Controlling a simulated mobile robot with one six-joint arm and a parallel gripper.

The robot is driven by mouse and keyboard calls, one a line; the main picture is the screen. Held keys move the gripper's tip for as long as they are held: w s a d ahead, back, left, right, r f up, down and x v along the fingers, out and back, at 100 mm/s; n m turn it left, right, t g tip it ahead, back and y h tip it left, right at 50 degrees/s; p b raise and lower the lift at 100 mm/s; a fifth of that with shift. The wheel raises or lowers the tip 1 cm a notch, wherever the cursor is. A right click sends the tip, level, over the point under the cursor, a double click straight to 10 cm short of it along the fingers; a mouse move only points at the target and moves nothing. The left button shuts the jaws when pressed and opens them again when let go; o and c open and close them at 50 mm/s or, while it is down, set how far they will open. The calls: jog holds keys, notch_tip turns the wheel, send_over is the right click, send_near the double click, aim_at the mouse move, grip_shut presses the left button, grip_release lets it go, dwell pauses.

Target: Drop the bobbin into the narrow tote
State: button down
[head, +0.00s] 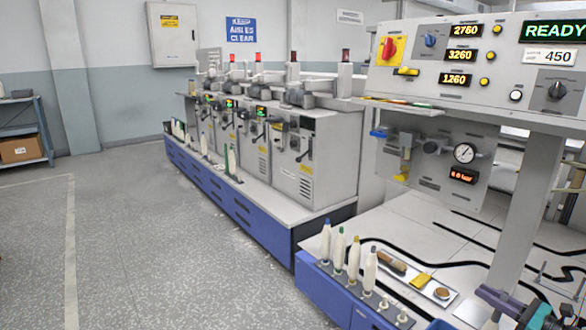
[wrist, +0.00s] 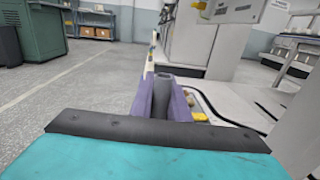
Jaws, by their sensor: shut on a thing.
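My gripper (wrist: 163,98) shows two purple fingers in the wrist view, closed on a dark grey piece between them that I take for the bobbin; little of its shape shows. In the head view my gripper (head: 522,308) is at the lower right, cut by the picture edge, over the bench. I cannot clearly make out the narrow tote in either view. A blue piece (head: 440,325) shows at the bottom edge of the head view, too cropped to identify.
The bench (head: 480,225) carries several white cones (head: 354,258) with coloured tips, a small tray (head: 440,293) of parts and black cables. A control panel (head: 470,65) on a post (head: 527,215) stands over it. The floor (head: 150,240) at left is clear.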

jog(key=shift+f, duration=1.7)
jog(key=c, duration=1.6)
grip_release()
jog(key=shift+s, duration=0.15)
jog(key=p+v, duration=0.2)
jog(key=v, duration=1.1)
jog(key=shift+s+d, duration=0.2)
jog(key=shift+s, duration=0.05)
